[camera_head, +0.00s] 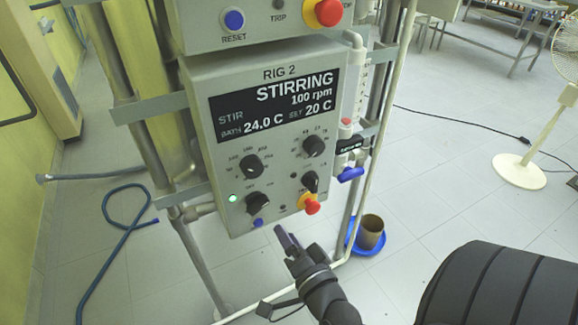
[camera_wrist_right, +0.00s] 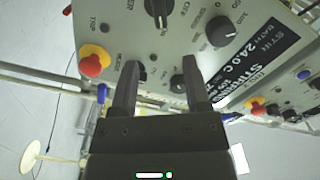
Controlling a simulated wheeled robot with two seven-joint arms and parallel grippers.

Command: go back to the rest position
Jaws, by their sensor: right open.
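My right gripper (camera_head: 284,238) is in front of the lower edge of the RIG 2 control panel (camera_head: 228,145) in the head view. In the right wrist view my right gripper (camera_wrist_right: 158,85) shows two dark fingers spread apart with nothing between them. The panel fills the upper part of that view, with a black knob behind the gap. Whether the fingertips touch the panel I cannot tell, but no knob is held. The panel display reads STIRRING, 100 rpm, and a green light (camera_head: 233,198) is lit. My left gripper is in neither view.
A red and yellow button (camera_head: 309,204) sits at the panel's lower right. A blue-handled valve (camera_head: 350,175) and metal frame pipes stand beside it. A brown pot in a blue dish (camera_head: 380,246), a blue hose (camera_head: 120,240) and a fan (camera_head: 520,168) are on the floor.

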